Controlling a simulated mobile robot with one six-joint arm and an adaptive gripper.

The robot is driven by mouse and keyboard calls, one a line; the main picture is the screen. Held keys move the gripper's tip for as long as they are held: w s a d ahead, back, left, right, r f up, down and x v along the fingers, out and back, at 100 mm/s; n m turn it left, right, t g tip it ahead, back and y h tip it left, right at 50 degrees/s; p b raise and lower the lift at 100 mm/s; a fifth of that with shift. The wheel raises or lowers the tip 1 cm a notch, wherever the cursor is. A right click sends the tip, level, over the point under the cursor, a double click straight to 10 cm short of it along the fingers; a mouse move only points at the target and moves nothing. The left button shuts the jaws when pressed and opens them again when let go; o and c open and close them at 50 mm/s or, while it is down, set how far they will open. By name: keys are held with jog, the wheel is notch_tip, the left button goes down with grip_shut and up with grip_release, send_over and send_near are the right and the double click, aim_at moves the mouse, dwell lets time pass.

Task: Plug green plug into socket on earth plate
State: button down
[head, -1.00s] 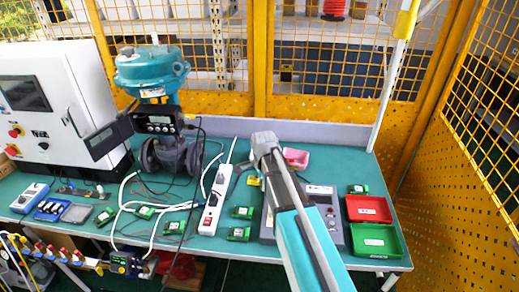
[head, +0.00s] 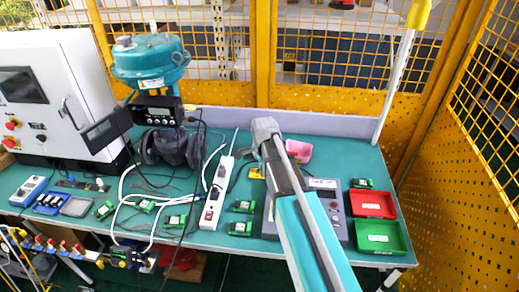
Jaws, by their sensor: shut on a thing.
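My arm reaches up from the bottom right of the head view, and its grey end part stands over the middle of the workbench (head: 330,262). The arm hides my gripper, so its fingers and anything between them do not show. I cannot pick out the green plug. A small dark plate (head: 82,184) with little fittings lies at the left of the bench; I cannot tell whether it is the earth plate, and no socket can be made out on it.
A valve with a teal top (head: 150,62) and a white control cabinet (head: 45,90) stand at the back left. A white power strip (head: 217,195), loose cables and several green modules (head: 243,207) cover the middle. Red (head: 372,204) and green (head: 380,238) trays sit right. Yellow mesh encloses the bench.

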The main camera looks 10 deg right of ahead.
jog(key=b, duration=0.2)
send_over(258, 170)
notch_tip(258, 170, down, 2)
jog(key=shift+f+m, duration=0.1)
jog(key=shift+m, duration=0.2)
jog(key=shift+f+b, duration=0.2)
jog(key=shift+b, duration=0.1)
notch_tip(258, 170, down, 7)
jog(key=b, duration=0.7)
jog(key=shift+f, duration=0.15)
jog(key=shift+f+b, duration=0.7)
jog(key=shift+b, duration=0.15)
dwell(3.2)
jog(key=shift+c, duration=2.4)
grip_release()
jog(key=shift+o, duration=0.2)
